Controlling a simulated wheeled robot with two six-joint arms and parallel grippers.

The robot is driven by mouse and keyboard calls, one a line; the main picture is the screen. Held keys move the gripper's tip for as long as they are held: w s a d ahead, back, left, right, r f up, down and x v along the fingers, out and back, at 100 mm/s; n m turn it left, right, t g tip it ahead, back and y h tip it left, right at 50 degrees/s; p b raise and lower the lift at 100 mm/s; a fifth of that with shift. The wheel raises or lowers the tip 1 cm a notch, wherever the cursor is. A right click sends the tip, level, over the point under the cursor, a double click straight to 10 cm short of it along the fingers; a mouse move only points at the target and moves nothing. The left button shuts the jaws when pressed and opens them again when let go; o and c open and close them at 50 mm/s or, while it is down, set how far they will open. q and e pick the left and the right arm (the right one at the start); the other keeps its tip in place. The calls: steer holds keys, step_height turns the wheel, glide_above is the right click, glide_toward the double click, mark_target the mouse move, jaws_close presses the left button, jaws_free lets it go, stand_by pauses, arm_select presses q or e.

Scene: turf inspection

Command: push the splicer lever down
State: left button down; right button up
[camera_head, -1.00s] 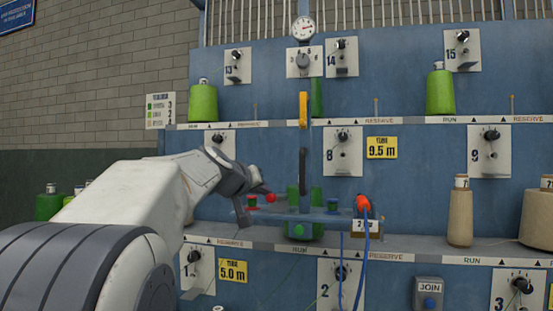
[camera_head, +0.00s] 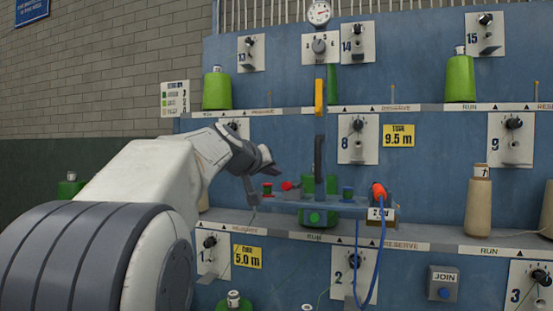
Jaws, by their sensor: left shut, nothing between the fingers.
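The splicer (camera_head: 318,217) is a blue and green device on the middle shelf. A red knob (camera_head: 287,186), which looks like the end of its lever, shows at its left part; the lever arm itself is hard to make out. My left gripper (camera_head: 271,173) is shut and empty. Its dark fingers are just above and left of the red knob in the picture, with a small gap; I cannot tell the depth between them. My right gripper is not in view.
A red-topped piece (camera_head: 267,187) sits left of the knob. A black bar (camera_head: 319,155) and a yellow handle (camera_head: 319,95) hang above the splicer. An orange nozzle (camera_head: 379,190) with a blue hose is at its right. A tan cone (camera_head: 479,205) stands further right.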

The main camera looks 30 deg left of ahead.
arm_select(q)
steer(key=a+v, duration=0.1)
steer(key=v, duration=0.9)
steer(key=shift+s+r, duration=0.25)
steer(key=shift+r, duration=0.2)
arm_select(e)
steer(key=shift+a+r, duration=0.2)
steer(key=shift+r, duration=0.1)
arm_select(q)
steer(key=shift+d, duration=0.2)
